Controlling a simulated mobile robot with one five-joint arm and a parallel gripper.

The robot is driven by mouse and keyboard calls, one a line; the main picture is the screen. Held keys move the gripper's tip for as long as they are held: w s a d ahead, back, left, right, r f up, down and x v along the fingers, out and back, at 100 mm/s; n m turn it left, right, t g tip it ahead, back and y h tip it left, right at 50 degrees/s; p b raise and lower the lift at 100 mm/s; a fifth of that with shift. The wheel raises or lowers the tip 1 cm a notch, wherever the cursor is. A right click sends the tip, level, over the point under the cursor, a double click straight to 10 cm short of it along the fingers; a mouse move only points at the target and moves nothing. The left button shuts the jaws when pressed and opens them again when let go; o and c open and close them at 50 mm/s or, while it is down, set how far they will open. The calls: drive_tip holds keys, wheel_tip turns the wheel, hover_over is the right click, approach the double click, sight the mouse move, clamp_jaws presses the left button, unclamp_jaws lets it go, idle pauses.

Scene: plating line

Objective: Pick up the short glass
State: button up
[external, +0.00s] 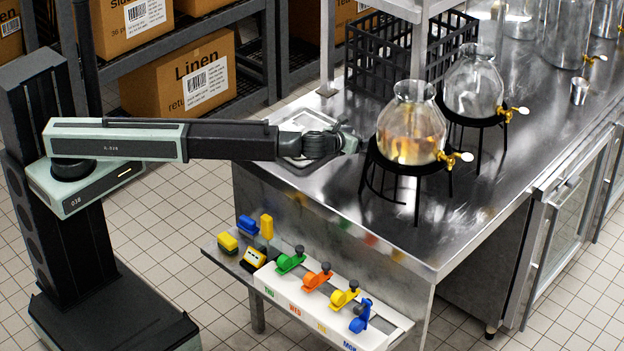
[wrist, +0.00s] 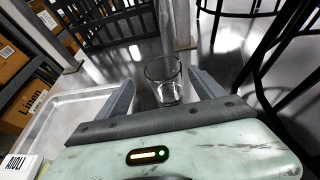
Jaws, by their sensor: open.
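The short glass (wrist: 163,82) is clear, empty-looking and upright on the steel counter in the wrist view. It stands ahead of my gripper (wrist: 162,84), roughly centred between its two fingers. The fingers are apart, with a gap visible on each side of the glass. Whether the fingertips reach alongside the glass is hard to tell. In the external view my gripper (external: 347,138) is low over the counter's near left part, left of the front dispenser. The glass cannot be made out clearly there.
A glass dispenser with amber liquid (external: 411,125) stands on a black stand right of my gripper, with a clear dispenser (external: 473,85) behind it. A black crate (external: 378,58) is at the back. A shallow tray (wrist: 72,110) lies left of my gripper. A post (wrist: 178,22) rises beyond the glass.

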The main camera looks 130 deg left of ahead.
drive_tip(key=b+x, duration=0.1)
drive_tip(key=x, duration=0.1)
drive_tip(key=b+x, duration=0.1)
drive_tip(key=x, duration=0.1)
drive_tip(key=w+x, duration=0.1)
drive_tip(key=x, duration=0.2)
drive_tip(key=shift+f+b, duration=0.25)
drive_tip(key=shift+b, duration=0.15)
drive_tip(key=shift+s+a, duration=0.1)
drive_tip(key=shift+r, duration=0.1)
drive_tip(key=shift+c, duration=0.6)
drive_tip(key=c, duration=1.5)
